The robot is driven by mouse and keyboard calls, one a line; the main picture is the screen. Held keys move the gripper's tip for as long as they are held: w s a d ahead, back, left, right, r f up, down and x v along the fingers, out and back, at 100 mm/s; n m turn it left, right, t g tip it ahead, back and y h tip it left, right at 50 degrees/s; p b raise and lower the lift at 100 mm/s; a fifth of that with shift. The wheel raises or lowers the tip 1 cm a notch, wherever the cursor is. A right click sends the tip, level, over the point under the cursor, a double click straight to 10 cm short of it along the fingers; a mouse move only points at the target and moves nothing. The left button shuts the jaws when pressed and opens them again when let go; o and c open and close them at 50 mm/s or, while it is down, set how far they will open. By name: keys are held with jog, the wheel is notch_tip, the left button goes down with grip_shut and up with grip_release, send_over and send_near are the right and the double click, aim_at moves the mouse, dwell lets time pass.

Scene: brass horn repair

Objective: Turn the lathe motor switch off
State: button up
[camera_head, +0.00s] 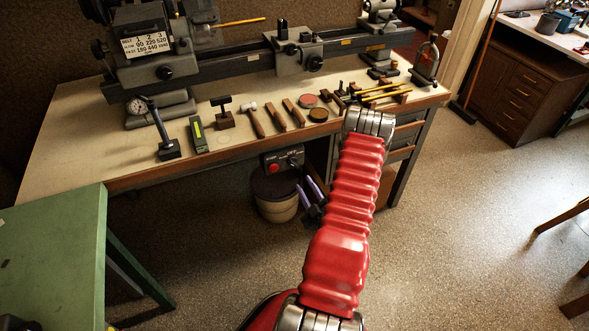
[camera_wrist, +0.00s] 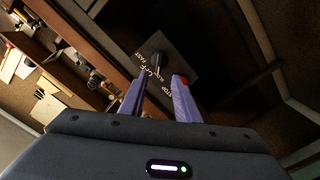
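The lathe (camera_head: 250,60) stands on the workbench against the wall. Its motor switch box (camera_head: 283,158) hangs under the bench's front edge, with a red button (camera_head: 272,168) at left and a dark knob (camera_head: 293,162) at right. In the wrist view the switch plate (camera_wrist: 182,52) shows the dark knob (camera_wrist: 159,62), the red button (camera_wrist: 180,80) and white lettering including OFF, FAST and STOP. I cannot tell which mark the knob points to. My gripper (camera_head: 307,184), with purple fingers, is just below and right of the box. In the wrist view my gripper (camera_wrist: 160,82) is open and empty, its fingers apart below the knob.
A bucket-like bin (camera_head: 274,195) stands under the bench below the switch box. Hammers (camera_head: 256,121), a dial gauge (camera_head: 139,107) and other tools lie along the bench top. A green table (camera_head: 55,240) is at left. The floor at right is largely clear.

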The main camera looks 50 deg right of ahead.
aim_at(294, 166)
jog(key=x, duration=1)
jog(key=shift+w, duration=0.1)
jog(key=shift+r, duration=0.1)
jog(key=shift+c, duration=0.3)
